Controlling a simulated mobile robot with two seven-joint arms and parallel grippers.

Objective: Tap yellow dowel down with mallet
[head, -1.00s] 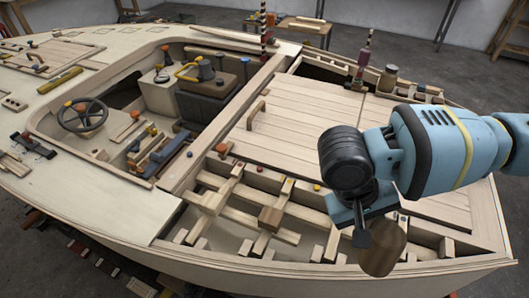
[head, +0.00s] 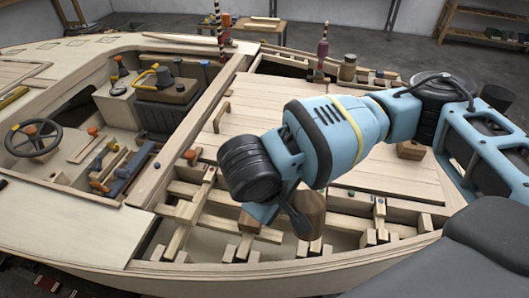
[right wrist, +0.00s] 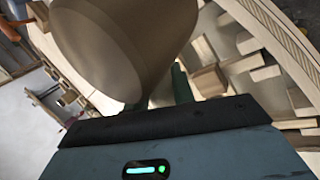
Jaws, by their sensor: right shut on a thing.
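My right gripper (head: 298,222) is low over the framed ribs at the near side of the hull. It is shut on the mallet, whose brown wooden head (head: 310,210) shows just right of the dark fingers. The mallet's handle is hidden. In the right wrist view the mallet head (right wrist: 125,40) is large, pale brown and close in front of the gripper. I cannot pick out the yellow dowel now; my right gripper and wrist cover part of the ribs. Whether the mallet touches anything below is not clear. My left gripper is out of view.
An orange knob (head: 191,155) stands on the rib frame's left end. Plank decking (head: 235,135) lies behind the ribs. The cockpit with a steering wheel (head: 34,137) is at left.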

